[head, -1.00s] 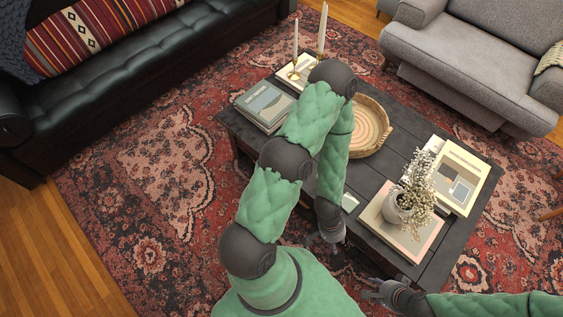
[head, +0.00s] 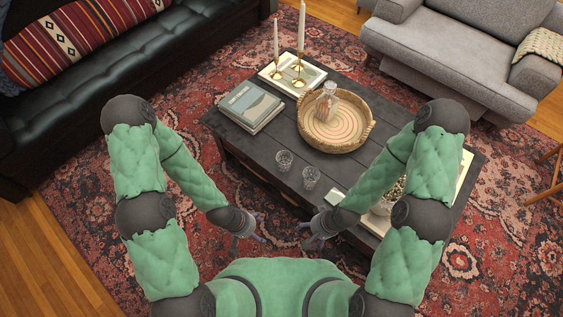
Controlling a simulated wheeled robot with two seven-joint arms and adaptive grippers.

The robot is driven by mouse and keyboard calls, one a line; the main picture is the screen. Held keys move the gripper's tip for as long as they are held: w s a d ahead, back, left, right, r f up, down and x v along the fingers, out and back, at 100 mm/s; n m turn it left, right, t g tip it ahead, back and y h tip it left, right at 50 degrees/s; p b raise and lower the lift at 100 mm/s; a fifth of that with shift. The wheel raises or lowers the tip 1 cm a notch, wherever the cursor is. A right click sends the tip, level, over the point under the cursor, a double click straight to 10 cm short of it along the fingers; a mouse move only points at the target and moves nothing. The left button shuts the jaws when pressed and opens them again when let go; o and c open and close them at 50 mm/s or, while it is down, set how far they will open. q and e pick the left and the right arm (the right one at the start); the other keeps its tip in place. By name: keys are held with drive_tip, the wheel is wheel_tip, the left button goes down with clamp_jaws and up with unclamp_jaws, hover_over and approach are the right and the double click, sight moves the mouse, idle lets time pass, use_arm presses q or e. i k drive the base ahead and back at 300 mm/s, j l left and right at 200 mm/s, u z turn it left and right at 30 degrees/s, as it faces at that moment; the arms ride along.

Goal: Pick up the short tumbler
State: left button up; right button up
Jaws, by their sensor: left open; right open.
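Two clear glass tumblers stand near the front edge of the dark coffee table (head: 270,148): one further left (head: 284,161), the other a little nearer and to the right (head: 311,178). They look close in size, and I cannot tell which is the short tumbler. My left gripper (head: 252,229) is open and empty in front of the table, below and left of the tumblers. My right gripper (head: 312,236) is open and empty, below the right tumbler in the picture. Neither gripper touches a tumbler.
A round woven tray (head: 354,145) holds a glass carafe (head: 327,104). Books (head: 252,106) and brass candlesticks with white candles (head: 298,68) stand at the back left. My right arm partly hides the plant (head: 393,190).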

sight(284, 157)
drive_tip(key=i+j, duration=0.15)
drive_tip(key=j, duration=0.2)
drive_tip(key=i+j+z, duration=0.1)
drive_tip(key=j, duration=0.2)
drive_tip(key=i+j, duration=0.15)
drive_tip(key=j, duration=0.2)
drive_tip(key=i+j+z, duration=0.1)
drive_tip(key=j, duration=0.25)
drive_tip(key=i+j, duration=0.1)
drive_tip(key=j, duration=0.25)
